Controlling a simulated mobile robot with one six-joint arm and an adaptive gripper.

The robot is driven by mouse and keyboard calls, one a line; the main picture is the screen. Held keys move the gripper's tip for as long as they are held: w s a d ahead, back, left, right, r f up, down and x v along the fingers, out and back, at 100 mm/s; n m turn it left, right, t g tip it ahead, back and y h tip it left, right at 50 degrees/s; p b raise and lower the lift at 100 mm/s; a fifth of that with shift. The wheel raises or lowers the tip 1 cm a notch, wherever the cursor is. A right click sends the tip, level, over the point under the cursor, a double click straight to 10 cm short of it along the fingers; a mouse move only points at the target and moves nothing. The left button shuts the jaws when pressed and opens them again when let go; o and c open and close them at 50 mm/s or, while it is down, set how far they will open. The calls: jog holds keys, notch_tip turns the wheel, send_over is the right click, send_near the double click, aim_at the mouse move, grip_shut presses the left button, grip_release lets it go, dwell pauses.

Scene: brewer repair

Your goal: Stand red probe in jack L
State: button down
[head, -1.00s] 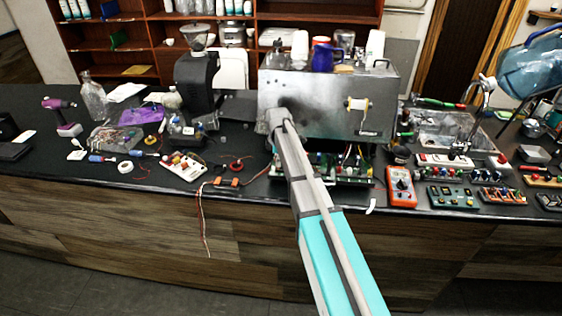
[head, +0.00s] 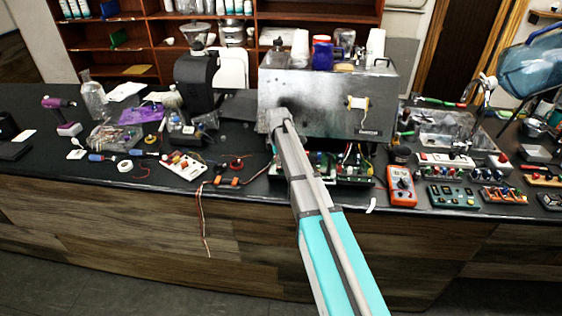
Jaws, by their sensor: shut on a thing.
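My arm reaches from the bottom of the head view up to the front of the metal brewer (head: 330,100). My gripper does not show; it seems hidden behind my own arm. I cannot make out the red probe, and I cannot tell what is in the gripper. An orange multimeter (head: 401,187) lies on the counter to the right of the arm. Small boards with coloured parts lie right of it, a teal one (head: 453,197) and another with red parts (head: 502,195). No letter is readable, so I cannot tell which socket is jack L.
The brewer's open base shows green circuit boards and wires (head: 352,166) beside my arm. A white block with coloured parts (head: 183,165) and thin cables lie on the left. A grinder (head: 196,82) stands behind.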

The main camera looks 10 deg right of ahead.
dwell(0.4)
jog(key=c, duration=0.5)
grip_release()
jog(key=shift+c, duration=0.2)
jog(key=shift+w, duration=0.1)
